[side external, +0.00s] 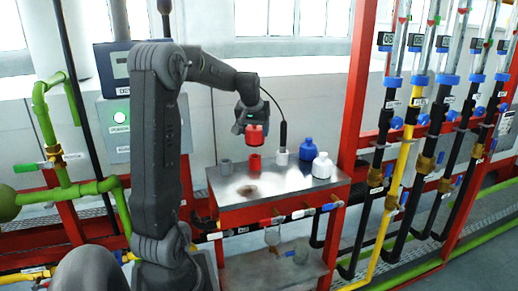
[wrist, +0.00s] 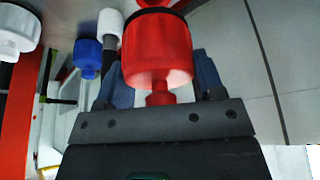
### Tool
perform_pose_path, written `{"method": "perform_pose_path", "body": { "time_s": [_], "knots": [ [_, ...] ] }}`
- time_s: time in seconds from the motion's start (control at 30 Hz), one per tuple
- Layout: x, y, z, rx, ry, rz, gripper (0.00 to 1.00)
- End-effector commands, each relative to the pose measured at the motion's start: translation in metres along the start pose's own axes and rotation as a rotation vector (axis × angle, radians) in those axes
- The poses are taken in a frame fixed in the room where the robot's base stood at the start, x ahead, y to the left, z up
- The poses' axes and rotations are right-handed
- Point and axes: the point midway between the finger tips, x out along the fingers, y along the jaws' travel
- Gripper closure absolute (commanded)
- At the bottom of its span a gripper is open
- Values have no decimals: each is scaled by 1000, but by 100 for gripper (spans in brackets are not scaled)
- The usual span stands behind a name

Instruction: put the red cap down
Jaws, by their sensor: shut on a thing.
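The red cap (side external: 256,134) hangs below my gripper (side external: 250,116) in the side view, above the table and apart from it. In the wrist view the cap (wrist: 157,50) is a wide red cylinder with a narrow stem toward my gripper (wrist: 160,82). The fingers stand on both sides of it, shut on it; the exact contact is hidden. A red cylindrical piece (side external: 255,163) stands upright on the table almost straight under the cap, with a visible gap between them.
The table (side external: 230,192) also holds a grey cylinder (side external: 225,167) on the left. To the right stand a white holder (side external: 282,157) with a black probe, a blue bottle (side external: 308,149) and a white bottle (side external: 322,166). The table's front is clear. A red post (side external: 353,100) rises at the right.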

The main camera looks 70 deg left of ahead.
Motion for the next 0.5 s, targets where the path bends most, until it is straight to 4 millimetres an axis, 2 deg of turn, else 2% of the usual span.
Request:
{"method": "perform_pose_path", "body": {
  "time_s": [0.07, 0.17, 0.3, 0.5],
  "knots": [
    [-12, 2, 4, 1, 4, 1, 62],
    [-26, 5, 22, 0, 2, 1, 62],
    [-45, 9, 59, 2, 4, 1, 62],
    [-59, 12, 104, 1, 2, 1, 62]
  ]
}}
